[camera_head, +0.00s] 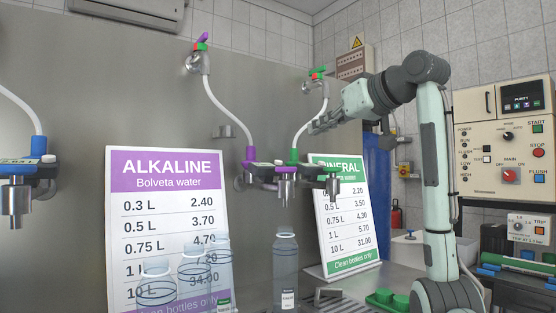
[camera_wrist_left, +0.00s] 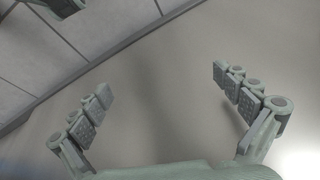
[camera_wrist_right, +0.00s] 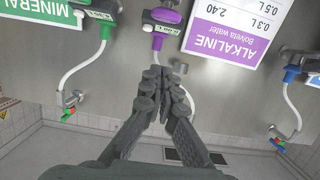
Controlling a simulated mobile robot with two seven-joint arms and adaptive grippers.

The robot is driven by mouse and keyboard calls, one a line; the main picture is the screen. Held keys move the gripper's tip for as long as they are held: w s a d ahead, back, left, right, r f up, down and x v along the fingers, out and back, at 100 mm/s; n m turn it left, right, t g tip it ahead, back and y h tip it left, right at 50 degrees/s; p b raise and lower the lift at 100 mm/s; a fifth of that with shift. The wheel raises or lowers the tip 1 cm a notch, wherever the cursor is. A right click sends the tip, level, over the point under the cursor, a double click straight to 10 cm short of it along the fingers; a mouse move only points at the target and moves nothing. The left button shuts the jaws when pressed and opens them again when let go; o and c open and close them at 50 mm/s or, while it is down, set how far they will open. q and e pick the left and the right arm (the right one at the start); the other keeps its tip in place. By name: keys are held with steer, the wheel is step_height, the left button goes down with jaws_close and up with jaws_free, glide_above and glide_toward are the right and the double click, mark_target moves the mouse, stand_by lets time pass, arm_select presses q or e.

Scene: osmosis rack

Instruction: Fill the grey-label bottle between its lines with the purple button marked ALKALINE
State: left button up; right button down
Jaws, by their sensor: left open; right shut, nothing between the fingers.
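A tall clear bottle (camera_head: 285,262) with a pale label stands upright below the purple tap's nozzle (camera_head: 286,187). The label looks whitish-grey; its fill lines and any water level are too small to tell. The purple tap (camera_head: 250,157) is between the ALKALINE and MINERAL signs and also shows in the right wrist view (camera_wrist_right: 163,16). I cannot make out its button clearly. My right gripper (camera_head: 314,127) is shut and empty, above the taps near the green hose; its fingers meet in the right wrist view (camera_wrist_right: 160,72). My left gripper (camera_wrist_left: 165,95) is open and empty before a bare steel panel.
The ALKALINE sign (camera_head: 168,215) stands left, behind several clear bottles (camera_head: 156,284). The green tap (camera_head: 294,157) is close beside the purple one, before the MINERAL sign (camera_head: 352,230). A blue tap (camera_head: 38,147) is far left. A control panel (camera_head: 505,140) stands right.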

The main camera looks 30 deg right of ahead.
steer(key=p, duration=0.2)
glide_above(286, 173)
steer(key=d, duration=0.1)
steer(key=shift+s+d+f, duration=0.1)
steer(key=shift+s+f, duration=0.05)
steer(key=shift+f, duration=0.45)
steer(key=shift+s+f, duration=0.15)
steer(key=shift+f, duration=0.4)
arm_select(q)
steer(key=shift+s+d+f+b, duration=0.15)
steer(key=shift+s+f, duration=0.1)
steer(key=shift+f, duration=0.55)
steer(key=shift+s+f+b, duration=0.15)
steer(key=shift+s+f, duration=0.1)
steer(key=shift+f, duration=0.55)
arm_select(e)
steer(key=shift+s+f, duration=0.2)
steer(key=shift+f, duration=1.8)
arm_select(q)
steer(key=shift+s+r, duration=0.2)
steer(key=shift+r, duration=0.05)
arm_select(e)
steer(key=shift+f, duration=1)
